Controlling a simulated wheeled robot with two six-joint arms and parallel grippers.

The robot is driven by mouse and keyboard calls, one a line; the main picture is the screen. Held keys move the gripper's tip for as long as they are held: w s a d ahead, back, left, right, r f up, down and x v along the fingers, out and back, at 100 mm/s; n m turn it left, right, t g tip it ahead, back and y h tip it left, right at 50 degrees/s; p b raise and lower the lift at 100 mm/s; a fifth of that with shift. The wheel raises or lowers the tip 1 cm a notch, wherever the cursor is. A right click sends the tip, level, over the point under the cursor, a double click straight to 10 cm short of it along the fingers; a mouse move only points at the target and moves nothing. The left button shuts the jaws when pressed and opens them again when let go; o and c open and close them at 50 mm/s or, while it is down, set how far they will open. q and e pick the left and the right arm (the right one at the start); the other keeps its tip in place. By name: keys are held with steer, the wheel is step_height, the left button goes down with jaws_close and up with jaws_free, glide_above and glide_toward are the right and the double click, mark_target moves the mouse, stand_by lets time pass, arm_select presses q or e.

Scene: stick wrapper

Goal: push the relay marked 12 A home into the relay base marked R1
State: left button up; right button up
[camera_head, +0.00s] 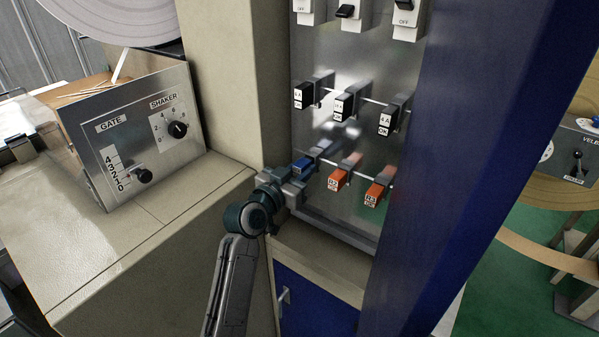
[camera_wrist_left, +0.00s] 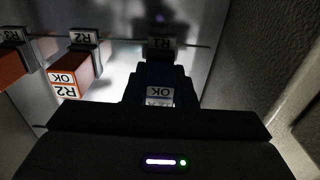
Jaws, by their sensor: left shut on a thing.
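A blue relay (camera_head: 303,166) sits between the fingers of my left gripper (camera_head: 300,172), which is shut on it in front of the panel. The held relay also shows in the left wrist view (camera_wrist_left: 160,76), with an upside-down OK label on its near end. My right gripper is in neither view.
Orange relays R2 (camera_head: 338,179) and R3 (camera_head: 375,193) stand in the same row to the right. A beige wall (camera_head: 232,80) is close on the left, and a blue cabinet side (camera_head: 465,150) bounds the right.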

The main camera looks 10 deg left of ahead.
arm_select(q)
steer(key=shift+w+d, duration=0.1)
steer(key=shift+w, duration=0.15)
steer(key=o, duration=1)
steer(key=shift+o, duration=0.2)
steer(key=b+v, duration=0.3)
steer(key=v, duration=0.7)
steer(key=shift+s+b, duration=0.3)
steer(key=shift+f, duration=0.1)
